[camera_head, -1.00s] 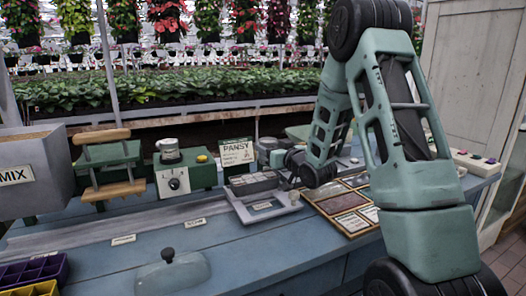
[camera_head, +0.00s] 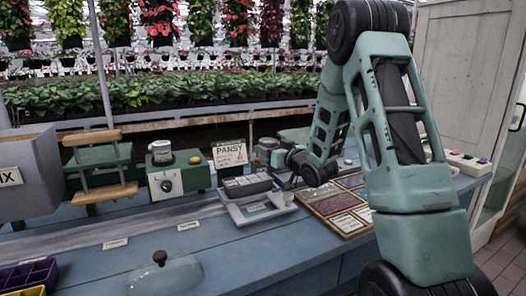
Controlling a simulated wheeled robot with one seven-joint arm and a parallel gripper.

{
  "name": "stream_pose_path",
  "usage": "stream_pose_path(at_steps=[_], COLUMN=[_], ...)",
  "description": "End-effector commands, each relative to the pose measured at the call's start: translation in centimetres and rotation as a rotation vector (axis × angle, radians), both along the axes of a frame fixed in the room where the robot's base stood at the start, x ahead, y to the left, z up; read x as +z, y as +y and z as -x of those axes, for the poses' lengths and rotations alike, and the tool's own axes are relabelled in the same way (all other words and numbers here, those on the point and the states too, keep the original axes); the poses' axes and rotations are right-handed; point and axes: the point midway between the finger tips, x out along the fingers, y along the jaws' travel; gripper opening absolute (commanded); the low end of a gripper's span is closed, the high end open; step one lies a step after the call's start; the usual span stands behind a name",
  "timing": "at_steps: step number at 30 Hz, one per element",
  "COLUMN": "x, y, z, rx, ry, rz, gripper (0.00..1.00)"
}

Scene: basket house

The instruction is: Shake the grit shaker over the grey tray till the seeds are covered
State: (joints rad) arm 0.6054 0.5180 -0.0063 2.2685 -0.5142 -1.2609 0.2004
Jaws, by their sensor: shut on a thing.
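The grey tray (camera_head: 232,214) stands on the blue bench, with a dark celled plug tray (camera_head: 243,188) in its back part. Pale cells show on top; I cannot tell whether seeds in them are covered. No falling grit can be made out.
A clear lidded dome (camera_head: 165,277) is in front.

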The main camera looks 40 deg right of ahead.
Motion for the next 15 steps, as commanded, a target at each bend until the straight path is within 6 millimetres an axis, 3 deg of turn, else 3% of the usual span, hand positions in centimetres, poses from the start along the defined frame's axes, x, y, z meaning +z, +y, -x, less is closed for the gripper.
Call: stream_pose_path(at_steps=[6, 15], x=[0.0, -0.1], y=[-0.6, 2.0], z=[0.2, -0.6], rx=[0.002, 0.002], ry=[-0.001, 0.0], rz=[0.001, 0.001], gripper=[0.24, 0.24])
